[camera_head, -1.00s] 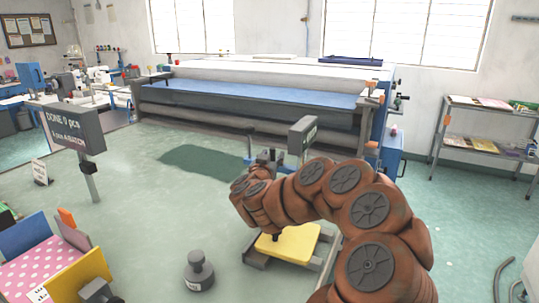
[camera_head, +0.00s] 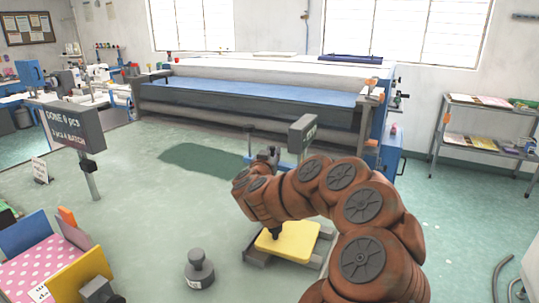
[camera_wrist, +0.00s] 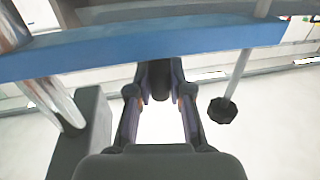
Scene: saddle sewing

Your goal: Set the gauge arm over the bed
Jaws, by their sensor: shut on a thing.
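The blue bar that looks like the gauge arm (camera_wrist: 150,45) crosses the top of the wrist view. In the head view a short blue piece of it (camera_head: 285,164) shows behind my arm. My gripper (camera_wrist: 160,95) has its two fingers closed around a dark upright handle (camera_wrist: 160,76) just under the bar. The handle's upper end is hidden. A yellow bed plate (camera_head: 288,241) lies on a grey base below my arm. A dark tip points down over its left part; I cannot tell whether it touches. My arm hides most of the gripper in the head view.
A grey display box (camera_head: 302,133) stands on a post behind my arm. A grey weight (camera_head: 199,269) sits on the floor left of the bed. A knob on a rod (camera_wrist: 222,110) hangs right of my fingers.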

